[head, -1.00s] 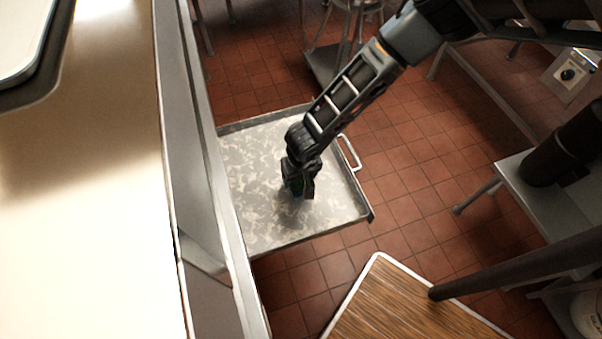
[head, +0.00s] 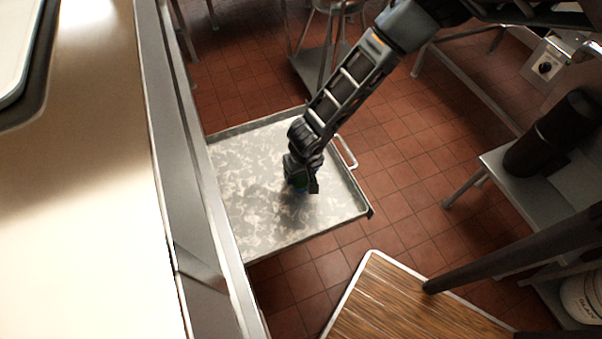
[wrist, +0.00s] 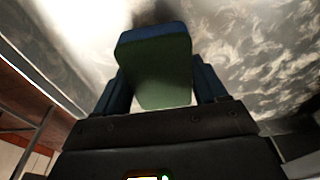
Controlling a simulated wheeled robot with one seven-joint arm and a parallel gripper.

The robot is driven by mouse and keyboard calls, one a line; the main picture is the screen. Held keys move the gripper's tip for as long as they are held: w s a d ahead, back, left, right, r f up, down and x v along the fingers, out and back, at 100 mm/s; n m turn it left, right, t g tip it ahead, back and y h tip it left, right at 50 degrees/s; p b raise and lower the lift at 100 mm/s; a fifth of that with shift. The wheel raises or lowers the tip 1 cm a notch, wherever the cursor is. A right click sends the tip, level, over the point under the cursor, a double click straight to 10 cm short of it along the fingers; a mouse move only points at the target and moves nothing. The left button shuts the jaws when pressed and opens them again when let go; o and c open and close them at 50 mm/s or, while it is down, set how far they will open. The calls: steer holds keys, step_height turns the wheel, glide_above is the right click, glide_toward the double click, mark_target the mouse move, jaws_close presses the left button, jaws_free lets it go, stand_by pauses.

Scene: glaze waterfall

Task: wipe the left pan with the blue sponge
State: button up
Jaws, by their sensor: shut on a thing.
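A shallow grey metal pan (head: 243,215) with a mottled, streaky surface and a handle on its right side lies left of centre in the head view. My gripper (head: 302,188) is down over the middle-right of this pan. In the wrist view my gripper (wrist: 163,95) is shut on a sponge (wrist: 160,68), with a green face toward the camera and a blue layer at its far edge. The pan's mottled surface (wrist: 255,50) is close beyond the sponge. Whether the sponge touches the pan cannot be told. In the head view the sponge is mostly hidden by the gripper.
A long bright counter (head: 75,200) with a metal edge runs along the left, beside the pan. A wood-topped table (head: 400,305) stands at bottom right. A grey stand (head: 560,185) is at right. Red tile floor (head: 410,180) shows between them.

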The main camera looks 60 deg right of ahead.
steer(key=shift+r, duration=2.15)
steer(key=shift+r, duration=0.1)
steer(key=shift+r, duration=1.4)
